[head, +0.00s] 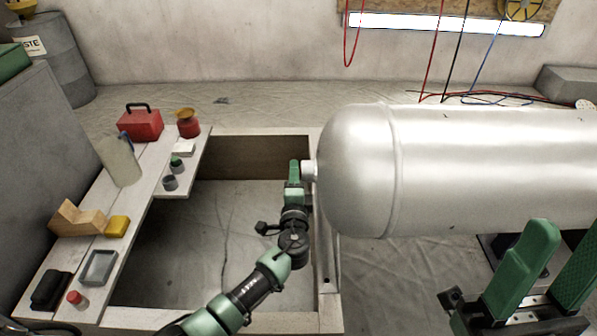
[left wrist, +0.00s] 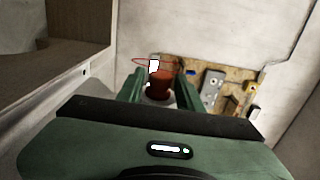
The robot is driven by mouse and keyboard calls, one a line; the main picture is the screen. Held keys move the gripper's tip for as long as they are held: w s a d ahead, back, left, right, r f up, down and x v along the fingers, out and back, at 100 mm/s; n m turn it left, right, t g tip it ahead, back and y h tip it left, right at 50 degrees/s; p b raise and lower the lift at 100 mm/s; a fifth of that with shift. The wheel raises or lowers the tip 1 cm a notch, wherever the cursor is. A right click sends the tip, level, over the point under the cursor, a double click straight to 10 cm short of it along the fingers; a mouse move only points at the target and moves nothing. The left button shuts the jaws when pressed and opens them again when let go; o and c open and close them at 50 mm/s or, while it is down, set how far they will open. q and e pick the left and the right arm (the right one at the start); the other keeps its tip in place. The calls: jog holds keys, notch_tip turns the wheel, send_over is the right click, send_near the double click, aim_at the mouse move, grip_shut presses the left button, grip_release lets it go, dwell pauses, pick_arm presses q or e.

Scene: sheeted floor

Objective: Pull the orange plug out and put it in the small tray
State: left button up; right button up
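The orange plug (left wrist: 160,83) shows in the left wrist view between the two green fingers of my left gripper (left wrist: 160,90), which sit close against both its sides. In the head view my left gripper (head: 294,170) is at the short pale nozzle (head: 309,170) on the left end of the big silver tank (head: 362,170). Its fingers hide the plug there, and I cannot tell how deep the plug sits. The small grey tray (head: 84,279) lies empty on the near part of the bench at left. My right gripper (head: 553,265) is open and empty in front of the tank.
The pale bench (head: 130,212) also holds a red box (head: 140,125), a red jar (head: 188,127), a jug (head: 120,160), wooden and yellow blocks (head: 117,226), a black item (head: 50,290) and a red-capped bottle (head: 76,298). An open framed pit (head: 200,255) lies between bench and tank.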

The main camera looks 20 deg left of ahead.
pick_arm(q)
grip_shut()
jog(key=shift+a, duration=0.1)
jog(key=shift+s+a, duration=0.25)
jog(key=shift+a, duration=0.5)
jog(key=shift+s+a, duration=0.2)
jog(key=shift+a, duration=0.5)
jog(key=shift+s+a, duration=0.25)
jog(key=shift+a, duration=0.5)
jog(key=shift+a, duration=0.2)
jog(key=shift+s+a, duration=0.3)
jog(key=shift+a, duration=0.65)
jog(key=shift+s+a, duration=0.25)
jog(key=shift+a, duration=0.65)
